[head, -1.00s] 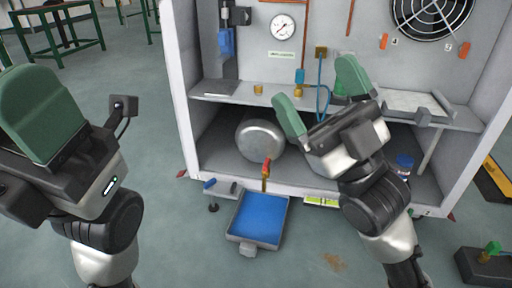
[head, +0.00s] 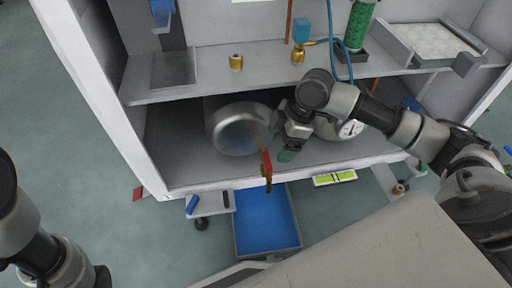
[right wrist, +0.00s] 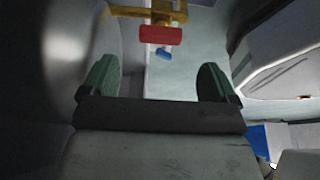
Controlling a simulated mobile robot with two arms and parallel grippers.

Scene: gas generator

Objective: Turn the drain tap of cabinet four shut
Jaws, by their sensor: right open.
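The drain tap has a red handle (head: 265,162) on a brass stem at the front edge of the cabinet's lower bay, above a blue-bottomed tray (head: 236,232). In the right wrist view the red handle (right wrist: 160,35) lies crosswise beyond the fingertips, with brass parts behind it. My right gripper (head: 287,152) is just right of the tap in the head view, beside the silver tank (head: 238,128). In the right wrist view it is open (right wrist: 160,85), with its green fingers apart and nothing between them. My left gripper is out of view; only my left arm shows.
The shelf (head: 200,80) lies above the right gripper and carries brass fittings and a blue hose. Open floor lies to the left.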

